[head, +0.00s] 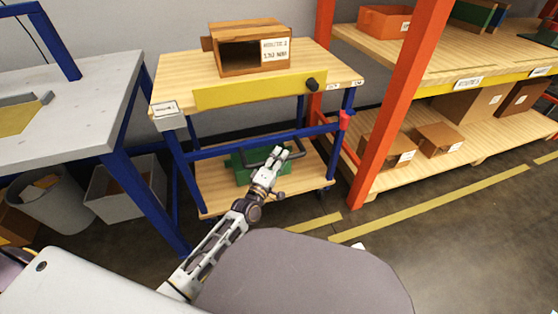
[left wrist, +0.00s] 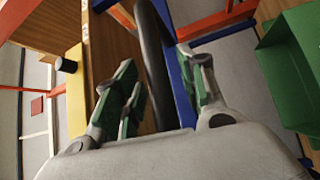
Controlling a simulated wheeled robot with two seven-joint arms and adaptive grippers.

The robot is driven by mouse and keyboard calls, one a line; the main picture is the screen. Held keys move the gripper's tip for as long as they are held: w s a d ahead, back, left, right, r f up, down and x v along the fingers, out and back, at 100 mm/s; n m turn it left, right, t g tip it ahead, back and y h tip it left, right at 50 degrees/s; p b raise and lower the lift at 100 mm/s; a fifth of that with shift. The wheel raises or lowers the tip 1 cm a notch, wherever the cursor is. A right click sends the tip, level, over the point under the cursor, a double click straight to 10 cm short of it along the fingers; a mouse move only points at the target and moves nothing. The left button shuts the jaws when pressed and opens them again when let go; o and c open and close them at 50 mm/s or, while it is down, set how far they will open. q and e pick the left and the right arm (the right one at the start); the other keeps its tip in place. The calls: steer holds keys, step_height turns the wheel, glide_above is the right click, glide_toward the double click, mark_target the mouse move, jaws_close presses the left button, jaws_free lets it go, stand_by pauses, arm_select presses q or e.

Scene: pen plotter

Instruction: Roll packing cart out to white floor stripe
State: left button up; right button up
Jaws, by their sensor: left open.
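The packing cart (head: 320,75) has a blue frame, a wooden top with a yellow front strip, and a lower wooden shelf. It stands between the grey bench and the orange rack. A dark push bar (head: 252,162) shows at its front, below the top. My left gripper (head: 280,153) is open at the right part of this bar. In the left wrist view the dark bar (left wrist: 154,55) runs between the parted fingers (left wrist: 160,85); contact cannot be told. I cannot make out the white floor stripe clearly. My right gripper is not in view.
A wooden box (head: 225,57) sits on the cart top, and a green bin (head: 240,176) on its lower shelf. The grey bench (head: 75,105) is close on the left, and an orange rack post (head: 395,110) on the right. Yellow floor lines (head: 440,202) cross open floor at right.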

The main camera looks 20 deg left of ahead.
arm_select(q)
steer(key=shift+c, duration=0.2)
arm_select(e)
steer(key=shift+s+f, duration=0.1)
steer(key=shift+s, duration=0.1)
arm_select(q)
jaws_close()
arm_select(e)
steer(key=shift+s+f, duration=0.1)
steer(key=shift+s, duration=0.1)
arm_select(q)
steer(key=shift+s+d, duration=0.1)
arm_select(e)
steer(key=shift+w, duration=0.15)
